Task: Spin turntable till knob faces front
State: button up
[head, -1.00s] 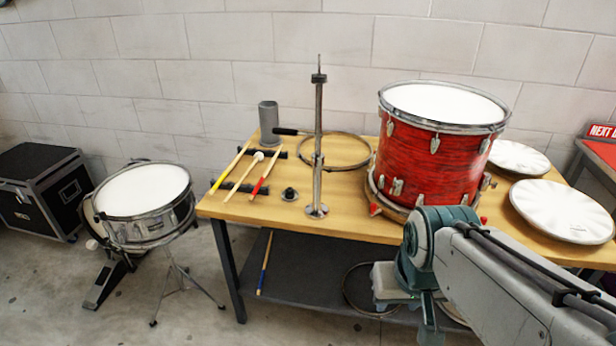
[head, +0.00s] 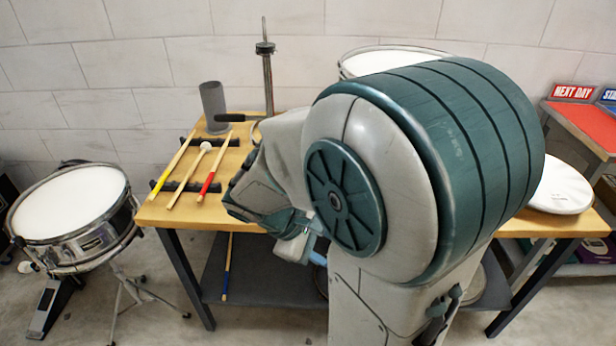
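The drum on the turntable is almost wholly hidden behind my arm; only the back of its white top head (head: 385,60) and chrome rim shows above my arm. The turntable, the red shell and the knob are hidden in the head view. My gripper (head: 308,243) hangs near the front edge of the wooden bench (head: 155,212), left of my large arm joint. Its fingers are partly covered by my arm, so I cannot tell whether they are open or shut, or whether they touch anything.
A metal stand post (head: 268,75) rises behind my arm. Drumsticks and a mallet (head: 188,178) lie on dark rests at the bench's left, by a grey cylinder (head: 213,105). A snare drum (head: 70,205) stands at left. A white disc (head: 562,188) lies at right.

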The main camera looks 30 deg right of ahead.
jog(key=w+d+f+n+t+h+b, duration=0.25)
jog(key=w+f+n+h, duration=0.25)
jog(key=w+n, duration=0.25)
jog(key=w+d+f+n+t+h+b, duration=0.25)
jog(key=w+f+n+t+h, duration=0.2)
jog(key=w+n, duration=0.3)
jog(key=shift+m+h, duration=0.35)
jog(key=shift+m, duration=0.05)
jog(key=x, duration=1.3)
jog(key=shift+w+r, duration=0.1)
jog(key=shift+r, duration=0.15)
grip_shut()
